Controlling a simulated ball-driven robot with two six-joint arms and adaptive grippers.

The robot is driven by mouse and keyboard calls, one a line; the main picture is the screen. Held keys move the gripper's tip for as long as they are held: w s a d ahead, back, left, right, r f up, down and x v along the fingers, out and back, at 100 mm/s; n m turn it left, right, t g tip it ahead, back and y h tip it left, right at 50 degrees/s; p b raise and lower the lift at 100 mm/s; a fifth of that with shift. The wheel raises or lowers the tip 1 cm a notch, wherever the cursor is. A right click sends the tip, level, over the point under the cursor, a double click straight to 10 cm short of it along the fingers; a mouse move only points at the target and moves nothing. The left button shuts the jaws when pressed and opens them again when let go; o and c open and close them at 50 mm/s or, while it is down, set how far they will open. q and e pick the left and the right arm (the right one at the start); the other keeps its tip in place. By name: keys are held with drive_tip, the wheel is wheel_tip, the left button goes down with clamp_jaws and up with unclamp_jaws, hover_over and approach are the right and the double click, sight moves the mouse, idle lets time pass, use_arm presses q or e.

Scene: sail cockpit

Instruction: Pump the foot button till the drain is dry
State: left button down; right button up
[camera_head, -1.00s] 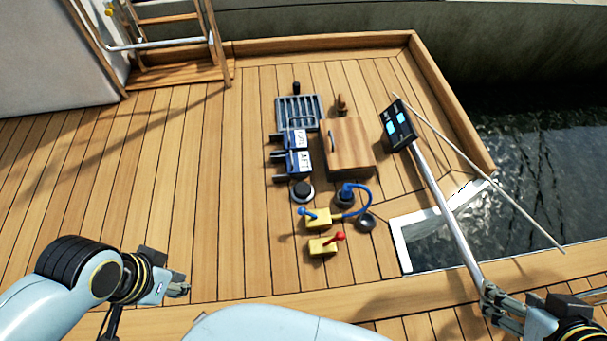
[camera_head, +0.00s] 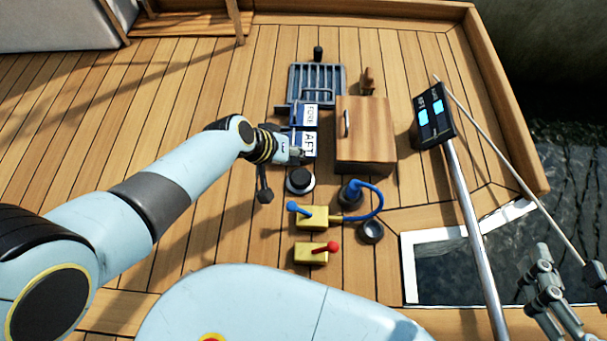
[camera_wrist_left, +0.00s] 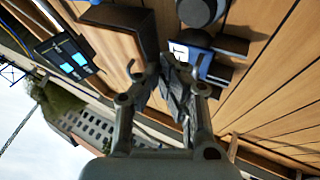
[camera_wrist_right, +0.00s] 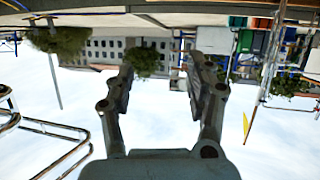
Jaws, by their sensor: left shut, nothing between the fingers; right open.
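The black round foot button (camera_head: 300,179) sits in a pale ring on the deck, below the blue FORE and AFT labels. A dark slatted drain grate (camera_head: 317,82) lies above those labels; whether it holds water cannot be told. My left gripper (camera_head: 296,155) is shut and empty, over the AFT label (camera_head: 309,143) just above the button in the head view. In the left wrist view its fingers (camera_wrist_left: 176,90) are together, with a dark round knob near the top. My right gripper (camera_head: 545,290) is open and empty at the lower right; its wrist view (camera_wrist_right: 160,85) shows sky and buildings between the fingers.
A wooden box (camera_head: 362,140) stands right of the labels. Yellow blocks with a blue lever (camera_head: 312,217) and a red lever (camera_head: 312,253) lie below the button. A display on a metal pole (camera_head: 433,116) rises at the right, near a white-framed opening (camera_head: 408,270).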

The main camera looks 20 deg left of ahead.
use_arm(q)
drive_tip(key=shift+w+d+r, duration=0.1)
drive_tip(key=shift+w+r, duration=0.05)
drive_tip(key=shift+w, duration=0.4)
drive_tip(key=shift+w+r, duration=0.15)
drive_tip(key=shift+w, duration=0.35)
use_arm(e)
drive_tip(key=shift+s+f, duration=0.35)
drive_tip(key=shift+f, duration=0.05)
drive_tip(key=shift+w, duration=0.1)
